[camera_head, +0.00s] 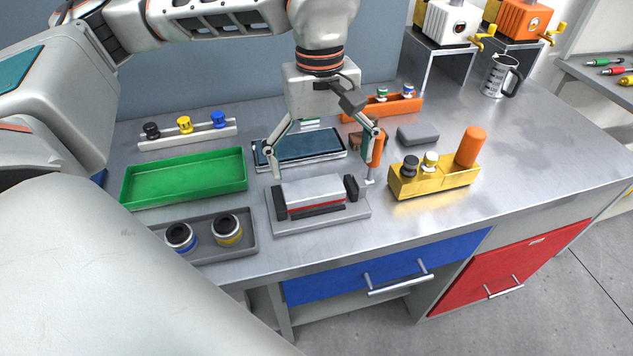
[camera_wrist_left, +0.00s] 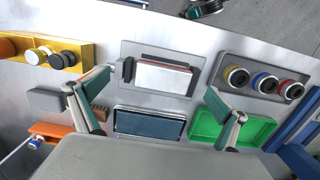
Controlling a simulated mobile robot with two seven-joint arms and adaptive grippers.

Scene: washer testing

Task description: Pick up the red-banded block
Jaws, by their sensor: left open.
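The red-banded block (camera_head: 313,193) is pale grey-white with a red stripe along its lower front side. It sits in a grey fixture (camera_head: 345,222) between dark end pieces near the front of the bench. In the left wrist view the block (camera_wrist_left: 162,79) shows from above, with a thin red edge. My left gripper (camera_head: 322,178) is open and points down over the block, its two fingers spread wide to either side. Its fingers also show in the left wrist view (camera_wrist_left: 164,84), apart and holding nothing. My right gripper is not in view.
A green tray (camera_head: 185,181) and a grey tray with dark-topped cylinders (camera_head: 253,243) lie left. A dark-blue-topped tray (camera_head: 300,148) is behind the fixture. A yellow holder (camera_head: 437,182) with an orange cylinder stands right.

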